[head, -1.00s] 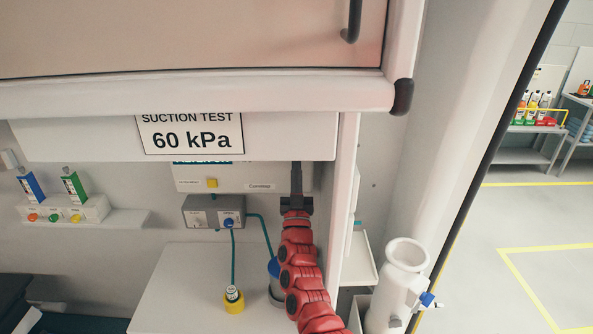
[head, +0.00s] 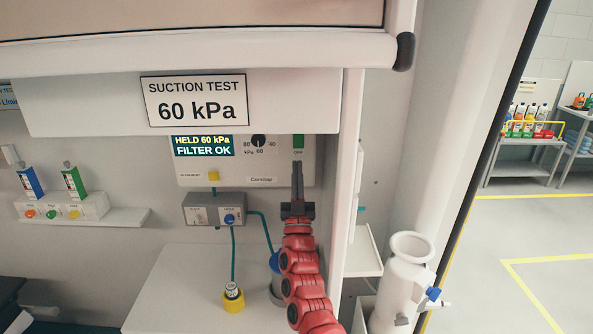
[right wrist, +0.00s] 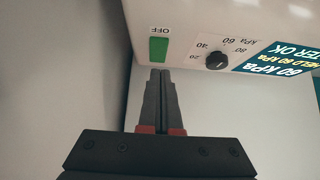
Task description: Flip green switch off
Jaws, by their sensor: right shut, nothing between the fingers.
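The green switch (head: 298,141) is a small upright green rectangle at the right end of the white suction panel (head: 290,172). In the right wrist view the green switch (right wrist: 158,48) shows next to an "OFF" label. My right gripper (head: 297,163) is shut and empty, its fingertips just below the switch in the head view. In the right wrist view the right gripper (right wrist: 158,73) points at the panel close to the switch; whether it touches is hard to tell. My left gripper is not in view.
A dial (head: 258,142) and a display (head: 203,146) reading "HELD 60 kPa FILTER OK" sit left of the switch. A white overhang (head: 300,100) is above the panel, and a side wall (head: 345,200) stands close on the right.

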